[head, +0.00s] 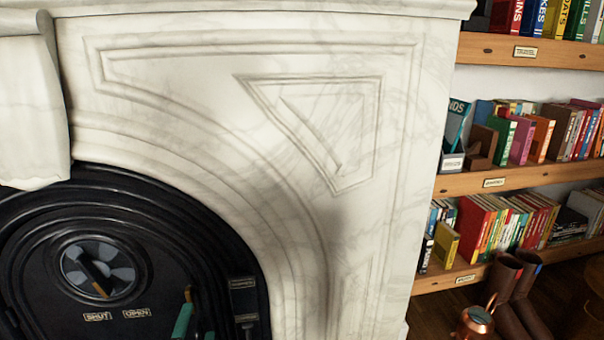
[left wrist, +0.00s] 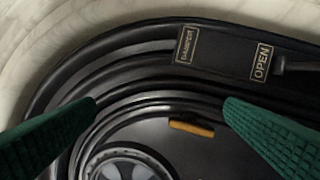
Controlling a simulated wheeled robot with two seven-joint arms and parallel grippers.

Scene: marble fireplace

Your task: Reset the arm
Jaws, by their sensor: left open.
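My left gripper (head: 194,327) shows at the bottom of the head view in front of the black stove front; only its teal fingertips are in frame. In the left wrist view its green ribbed fingers (left wrist: 160,101) stand wide apart, with nothing between them. They face the black stove front (left wrist: 120,115). A small orange-brown handle (left wrist: 192,128) shows between and beyond the fingers. My right gripper is in neither view.
The white marble fireplace surround (head: 340,225) arches over the stove. A round vent dial (head: 98,270) sits above SHUT and OPEN labels. A damper plate (left wrist: 215,48) shows beyond the fingers. Bookshelves (head: 525,180) and a copper kettle (head: 475,322) stand at right.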

